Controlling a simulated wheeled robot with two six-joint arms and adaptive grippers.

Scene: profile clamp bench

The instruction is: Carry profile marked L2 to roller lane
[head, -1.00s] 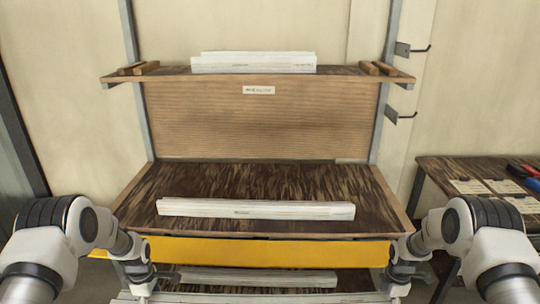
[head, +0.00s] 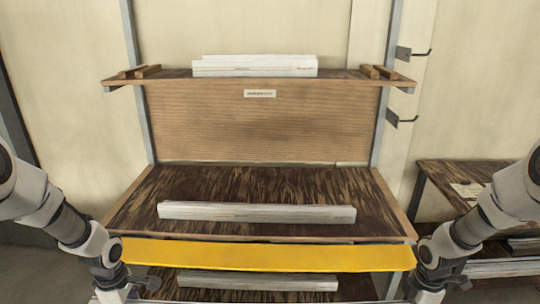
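White profiles lie on three levels of a rack: a stack on the top shelf (head: 255,66), one long profile on the middle shelf (head: 256,213), and one on the lower level (head: 258,281) behind a yellow beam. No L2 mark is readable on any of them. My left gripper (head: 112,293) is at the bottom left, in front of the beam's left end. My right gripper (head: 424,293) is at the bottom right, by the beam's right end. Their fingertips are cut off or unclear. A thin pale edge runs between them along the bottom border; I cannot tell what it is.
The yellow beam (head: 265,254) crosses the rack's front between my arms. Wooden blocks (head: 140,71) sit at the top shelf's ends. Hooks (head: 408,121) stick out at right. A side table (head: 455,175) stands at right, with pale pieces below it.

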